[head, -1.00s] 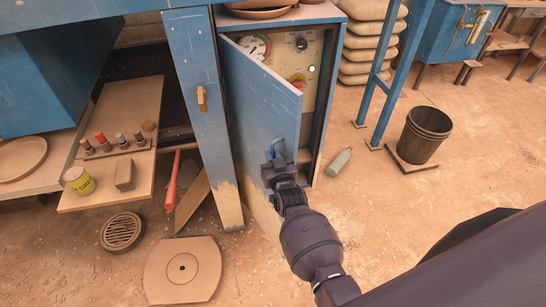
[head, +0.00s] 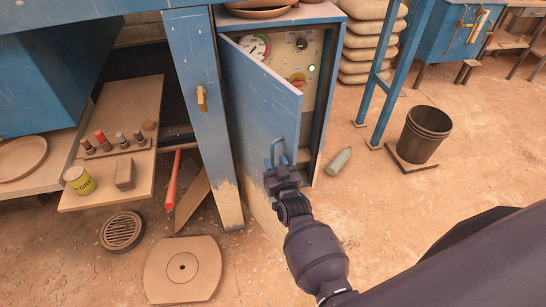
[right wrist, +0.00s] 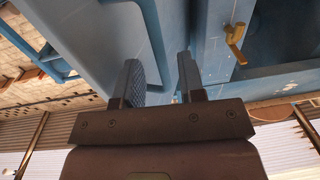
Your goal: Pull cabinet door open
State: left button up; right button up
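The blue cabinet door (head: 255,105) is ajar, swung out toward me, with the inside partly showing. Its blue loop handle (head: 278,152) is low near the free edge. I cannot tell whether the fingers touch the handle. My left gripper is not in view.
A green bottle (head: 339,162) lies on the floor beside the cabinet. A dark bucket (head: 425,132) stands to the right. A round-holed plate (head: 183,268) lies in front.

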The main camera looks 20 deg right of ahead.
jog(key=s, duration=0.7)
jog(key=shift+s+a, duration=0.35)
